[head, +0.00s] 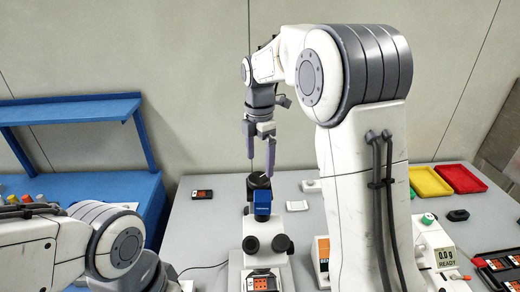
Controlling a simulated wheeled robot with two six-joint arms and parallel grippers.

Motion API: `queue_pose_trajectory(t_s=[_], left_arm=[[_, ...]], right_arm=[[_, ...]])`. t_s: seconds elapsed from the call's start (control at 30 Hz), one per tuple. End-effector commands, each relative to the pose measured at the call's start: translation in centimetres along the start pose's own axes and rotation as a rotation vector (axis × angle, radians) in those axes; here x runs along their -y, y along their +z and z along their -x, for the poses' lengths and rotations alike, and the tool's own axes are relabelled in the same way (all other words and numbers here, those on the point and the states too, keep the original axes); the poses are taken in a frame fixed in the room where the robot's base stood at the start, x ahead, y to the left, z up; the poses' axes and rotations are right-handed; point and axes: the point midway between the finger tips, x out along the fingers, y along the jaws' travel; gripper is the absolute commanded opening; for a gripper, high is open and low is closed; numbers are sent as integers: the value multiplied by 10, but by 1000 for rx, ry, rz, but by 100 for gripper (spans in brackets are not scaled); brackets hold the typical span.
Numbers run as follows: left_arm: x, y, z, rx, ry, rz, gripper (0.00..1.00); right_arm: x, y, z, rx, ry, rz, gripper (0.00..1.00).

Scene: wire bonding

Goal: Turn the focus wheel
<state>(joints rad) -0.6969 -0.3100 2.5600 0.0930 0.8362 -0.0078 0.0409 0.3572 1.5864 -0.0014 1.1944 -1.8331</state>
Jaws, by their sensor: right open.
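A white microscope-like instrument (263,226) with a blue block (263,200) stands on the grey table in the middle of the head view. A dark round top part (258,181) sits above the blue block. Two round black parts (281,243) face me lower down. I cannot tell for certain which part is the focus wheel. My right gripper (260,167) points down just above the dark top part, its two purple fingers apart and nothing seen between them. My left arm comes in at lower left, and its gripper is out of view.
A blue shelf unit (70,112) stands at left. A red tray (460,179) and a yellow tray (429,181) lie at back right.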

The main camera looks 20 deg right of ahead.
Motion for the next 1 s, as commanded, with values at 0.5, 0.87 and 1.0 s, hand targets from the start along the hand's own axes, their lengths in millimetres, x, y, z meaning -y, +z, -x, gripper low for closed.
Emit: queue_pose_trajectory(t_s=[0.5,0.87,1.0], left_arm=[[1,1,-11,0,0,2,69],[1,1,-11,0,0,2,69],[1,0,-11,0,0,2,69]], right_arm=[[0,1,54,1,1,-1,100],[0,1,54,1,0,-1,100],[-1,-1,54,1,0,2,100]])
